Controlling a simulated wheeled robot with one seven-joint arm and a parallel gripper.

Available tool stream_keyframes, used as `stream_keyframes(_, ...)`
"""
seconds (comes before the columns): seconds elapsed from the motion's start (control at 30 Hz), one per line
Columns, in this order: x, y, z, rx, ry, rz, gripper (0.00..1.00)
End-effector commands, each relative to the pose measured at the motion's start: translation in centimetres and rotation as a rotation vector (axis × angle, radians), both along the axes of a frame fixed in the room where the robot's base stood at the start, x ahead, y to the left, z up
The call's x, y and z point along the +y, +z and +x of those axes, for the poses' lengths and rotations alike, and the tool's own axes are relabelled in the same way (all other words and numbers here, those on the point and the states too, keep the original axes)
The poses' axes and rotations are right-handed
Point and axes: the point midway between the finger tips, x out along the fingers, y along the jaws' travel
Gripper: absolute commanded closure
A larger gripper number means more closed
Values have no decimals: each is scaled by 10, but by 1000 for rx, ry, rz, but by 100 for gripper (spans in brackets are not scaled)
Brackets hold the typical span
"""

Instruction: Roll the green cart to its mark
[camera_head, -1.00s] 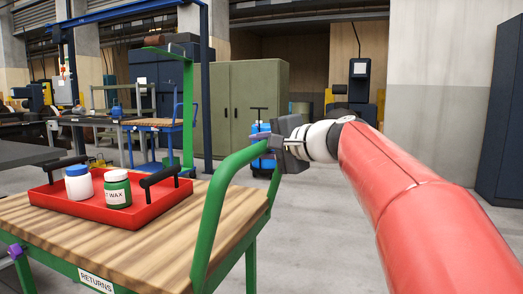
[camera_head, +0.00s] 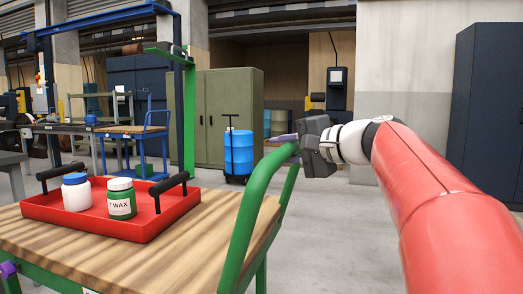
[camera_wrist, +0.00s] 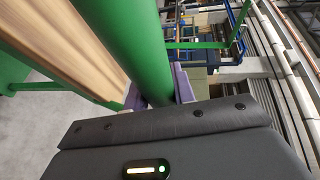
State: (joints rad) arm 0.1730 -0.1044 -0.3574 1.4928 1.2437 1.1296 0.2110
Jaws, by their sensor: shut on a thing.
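The green cart has a wooden top (camera_head: 190,245) and a green tubular push handle (camera_head: 252,200) at its right end. My gripper (camera_head: 293,148) is shut on the upper part of that handle. In the wrist view the green handle tube (camera_wrist: 148,60) runs between the purple fingertips of my gripper (camera_wrist: 155,88), with the wooden top beside it. A red tray (camera_head: 155,212) with black handles stands on the cart. It holds a white jar with a blue lid (camera_head: 76,192) and a green jar with a white lid (camera_head: 121,199). No floor mark shows.
A blue drum on a hand truck (camera_head: 239,152) stands beyond the handle, before an olive cabinet (camera_head: 222,105). A blue cart (camera_head: 135,130) stands at the back left. A dark cabinet (camera_head: 490,100) is at right. Grey floor (camera_head: 340,230) is open right of the handle.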

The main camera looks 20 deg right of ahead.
Motion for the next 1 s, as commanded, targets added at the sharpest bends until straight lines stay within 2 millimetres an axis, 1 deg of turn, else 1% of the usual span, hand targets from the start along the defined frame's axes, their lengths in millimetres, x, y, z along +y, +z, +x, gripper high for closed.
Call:
stream_keyframes(0.03, -9, -2, -5, 5, -3, 0, 100)
stream_keyframes(0.13, -24, -2, -16, 5, -4, 0, 100)
stream_keyframes(0.3, -41, -2, -28, 5, -2, 0, 100)
stream_keyframes(0.4, -47, -2, -33, 5, -1, 0, 100)
stream_keyframes(0.57, -51, -2, -37, 5, 1, 0, 100)
stream_keyframes(0.9, -51, -2, -37, 4, 2, -1, 100)
stream_keyframes(0.93, -51, -2, -37, 4, 2, -1, 73)
stream_keyframes(1.0, -51, -2, -37, 4, 2, -1, 64)
